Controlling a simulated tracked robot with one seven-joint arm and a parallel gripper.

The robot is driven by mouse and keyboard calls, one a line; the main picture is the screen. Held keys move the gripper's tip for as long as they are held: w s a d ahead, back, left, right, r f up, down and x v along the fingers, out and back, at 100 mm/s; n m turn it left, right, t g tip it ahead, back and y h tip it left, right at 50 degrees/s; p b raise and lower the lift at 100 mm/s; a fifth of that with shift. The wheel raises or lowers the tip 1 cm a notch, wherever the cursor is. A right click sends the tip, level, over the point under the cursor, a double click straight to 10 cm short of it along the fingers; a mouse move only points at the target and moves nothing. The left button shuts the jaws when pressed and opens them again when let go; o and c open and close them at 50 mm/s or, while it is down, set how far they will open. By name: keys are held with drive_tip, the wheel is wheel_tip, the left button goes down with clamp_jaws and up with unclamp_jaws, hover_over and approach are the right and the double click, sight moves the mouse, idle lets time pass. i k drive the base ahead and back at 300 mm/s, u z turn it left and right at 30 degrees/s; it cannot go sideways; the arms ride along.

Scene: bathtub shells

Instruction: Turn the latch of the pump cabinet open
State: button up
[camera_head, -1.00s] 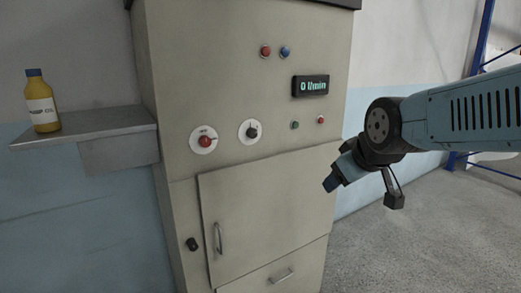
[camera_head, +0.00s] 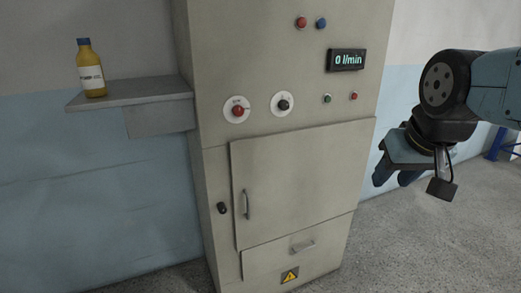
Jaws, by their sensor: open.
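The pump cabinet (camera_head: 215,240) is a tall beige-grey box in the middle of the view. Its door (camera_head: 300,175) is shut and has a vertical bar handle (camera_head: 245,204) on its left side. The latch (camera_head: 222,208) is a small black knob on the frame left of the door. My gripper (camera_head: 394,178) hangs to the right of the cabinet, well apart from the latch and the door. Its two blue-grey fingers point down and left. It is open, and nothing shows between the fingers.
A shelf (camera_head: 130,93) left of the cabinet bears a yellow bottle (camera_head: 91,72). Two round dials, small buttons and a display (camera_head: 346,60) are on the upper panel. A drawer (camera_head: 275,257) is below the door. Grey floor (camera_head: 410,245) is clear at the right.

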sight(223, 209)
drive_tip(key=u, duration=0.7)
drive_tip(key=k, duration=0.45)
drive_tip(key=z, duration=0.35)
